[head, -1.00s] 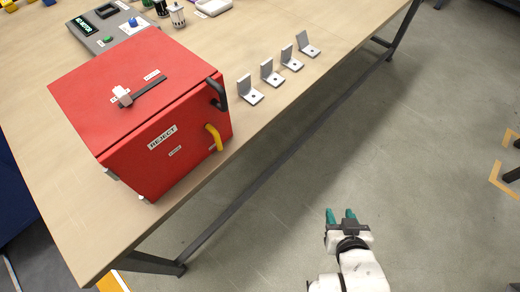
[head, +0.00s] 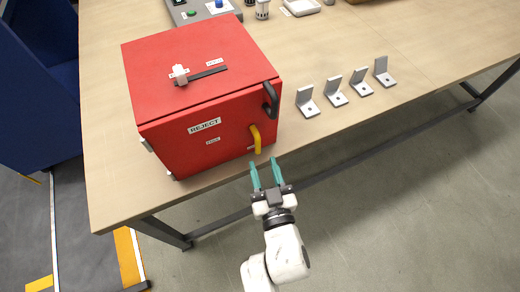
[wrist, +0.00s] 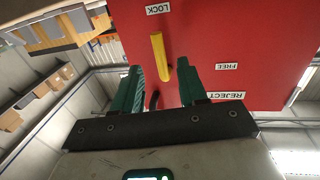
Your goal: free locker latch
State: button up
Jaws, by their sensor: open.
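The red reject locker (head: 175,115) stands on the wooden bench. Its front face carries a yellow latch handle (head: 256,138), with a black handle (head: 270,98) above it near the corner. The latch also shows in the wrist view (wrist: 161,57), next to the LOCK label (wrist: 158,8); the FREE label (wrist: 227,66) is off to the right of it. My gripper (head: 265,175) is open and empty, just in front of and below the latch. In the wrist view the latch appears between and beyond the teal fingertips (wrist: 160,80), apart from them.
A white-tipped slider (head: 180,74) sits on the locker's top. Several grey metal brackets (head: 335,90) stand in a row to the right. The bench edge (head: 350,131) runs below the locker front. The floor right of my arm is clear.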

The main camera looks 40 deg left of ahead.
aim_at(258, 149)
jog(key=shift+b+x, duration=0.6)
jog(key=shift+x, duration=2.05)
jog(key=shift+c, duration=0.2)
grip_shut()
